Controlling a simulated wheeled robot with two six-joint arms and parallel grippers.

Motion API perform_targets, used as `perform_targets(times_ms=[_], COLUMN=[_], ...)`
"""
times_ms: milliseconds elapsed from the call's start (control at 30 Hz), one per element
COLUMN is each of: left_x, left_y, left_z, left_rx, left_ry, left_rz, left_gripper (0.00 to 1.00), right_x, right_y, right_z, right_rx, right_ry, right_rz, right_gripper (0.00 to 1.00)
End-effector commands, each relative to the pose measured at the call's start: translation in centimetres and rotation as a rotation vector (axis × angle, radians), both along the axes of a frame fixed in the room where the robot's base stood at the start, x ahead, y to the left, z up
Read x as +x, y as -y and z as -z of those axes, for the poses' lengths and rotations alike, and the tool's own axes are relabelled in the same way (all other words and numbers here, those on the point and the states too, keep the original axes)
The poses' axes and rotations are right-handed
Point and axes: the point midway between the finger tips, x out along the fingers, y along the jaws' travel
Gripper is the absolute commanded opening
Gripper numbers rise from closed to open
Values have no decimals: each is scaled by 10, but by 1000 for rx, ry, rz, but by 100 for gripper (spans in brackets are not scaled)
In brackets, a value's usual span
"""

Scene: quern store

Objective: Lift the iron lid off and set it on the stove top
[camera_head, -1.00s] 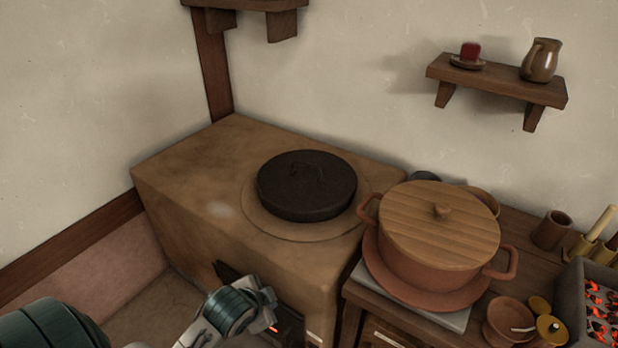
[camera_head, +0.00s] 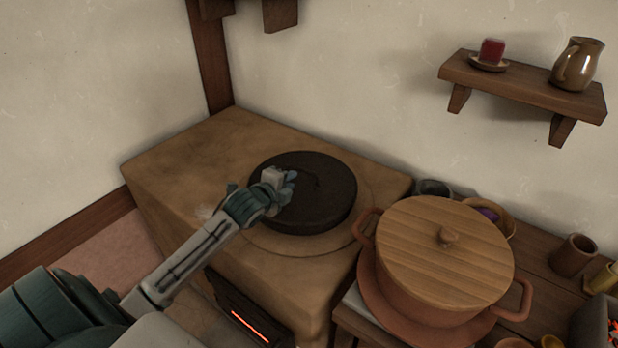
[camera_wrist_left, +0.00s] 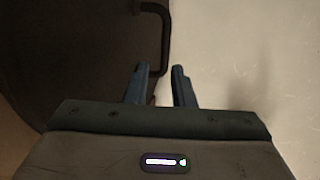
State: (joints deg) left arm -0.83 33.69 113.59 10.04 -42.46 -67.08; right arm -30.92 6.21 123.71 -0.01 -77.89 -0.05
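The round black iron lid (camera_head: 328,202) lies flat on the round plate (camera_head: 290,241) of the clay stove. The stove top (camera_head: 185,160) is bare to the left of it. My left gripper (camera_head: 288,180) reaches in over the lid's near-left part and hides some of it and most of its handle. My right gripper is not in view.
A clay pot with a wooden lid (camera_head: 445,245) stands right of the stove, its left handle near the stove edge. A wall shelf (camera_head: 520,90) holds a jug (camera_head: 577,64) and a red candle. A glowing fire opening (camera_head: 243,322) is in the stove's front.

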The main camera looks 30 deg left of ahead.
Motion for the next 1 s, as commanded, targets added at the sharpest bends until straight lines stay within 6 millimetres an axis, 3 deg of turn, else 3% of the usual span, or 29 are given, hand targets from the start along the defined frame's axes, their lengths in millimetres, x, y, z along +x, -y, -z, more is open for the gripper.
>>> perform_targets(times_ms=[300,533,800,1000], left_x=[42,59,94,101], left_y=[-4,-7,-13,-13], left_z=[14,20,30,33], left_rx=[0,0,-1,2], left_ry=[2,1,1,2], left_rz=[-1,-1,0,1], left_gripper=[22,22,22,22], right_x=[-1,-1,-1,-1], right_y=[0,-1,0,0], right_z=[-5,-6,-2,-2], right_rx=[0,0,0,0], right_ry=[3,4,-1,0], right_rz=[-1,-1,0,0], right_gripper=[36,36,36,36])
